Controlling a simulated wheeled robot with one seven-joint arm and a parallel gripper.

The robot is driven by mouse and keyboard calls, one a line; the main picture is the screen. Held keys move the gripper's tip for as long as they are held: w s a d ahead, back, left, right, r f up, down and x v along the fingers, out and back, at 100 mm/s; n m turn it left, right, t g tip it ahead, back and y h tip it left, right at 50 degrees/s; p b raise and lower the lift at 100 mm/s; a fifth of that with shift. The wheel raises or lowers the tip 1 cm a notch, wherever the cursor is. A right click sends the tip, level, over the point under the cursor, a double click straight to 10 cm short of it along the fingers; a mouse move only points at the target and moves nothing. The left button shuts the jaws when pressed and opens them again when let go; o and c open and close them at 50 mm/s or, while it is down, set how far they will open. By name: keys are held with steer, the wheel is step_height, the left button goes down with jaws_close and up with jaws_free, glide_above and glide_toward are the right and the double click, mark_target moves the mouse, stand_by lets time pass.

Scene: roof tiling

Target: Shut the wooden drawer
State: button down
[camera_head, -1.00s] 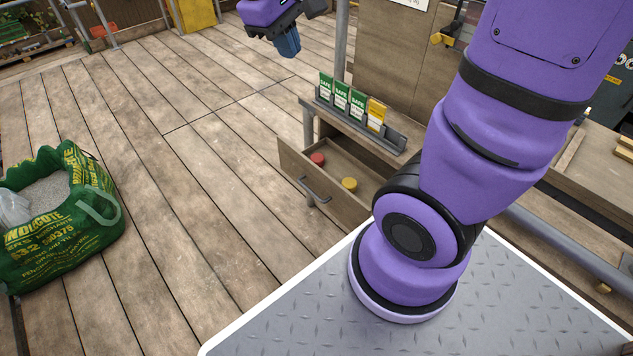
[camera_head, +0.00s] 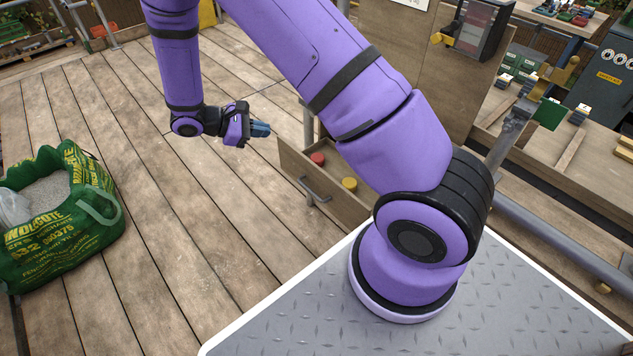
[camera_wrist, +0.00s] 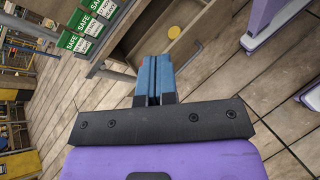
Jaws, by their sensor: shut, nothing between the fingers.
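The wooden drawer (camera_head: 322,204) stands pulled out from the bench in the head view, with a grey bar handle (camera_head: 314,190) on its front. A red round item (camera_head: 318,159) and a yellow round item (camera_head: 349,184) lie inside it. My gripper (camera_head: 265,129) is shut and empty, to the left of the drawer's far front corner and apart from the handle. In the wrist view the blue fingertips (camera_wrist: 155,75) are together, and the open drawer (camera_wrist: 182,50) with the yellow item (camera_wrist: 174,32) shows beyond them. My arm hides the drawer's right part in the head view.
A green bag of gravel (camera_head: 62,215) stands on the plank floor at left. The floor between it and the drawer is clear.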

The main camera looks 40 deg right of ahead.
step_height(320, 180, down, 13)
steer(key=n+t+h, duration=0.1)
steer(key=n+h, duration=0.2)
steer(key=n, duration=0.1)
steer(key=n+t+h, duration=0.3)
steer(key=n+t, duration=0.1)
steer(key=n, duration=0.1)
glide_toward(322, 178)
steer(key=d, duration=0.7)
steer(key=shift+d+f, duration=0.1)
steer(key=shift+d, duration=0.2)
steer(key=d, duration=1.9)
steer(key=shift+w+d, duration=0.35)
steer(key=shift+d, duration=0.15)
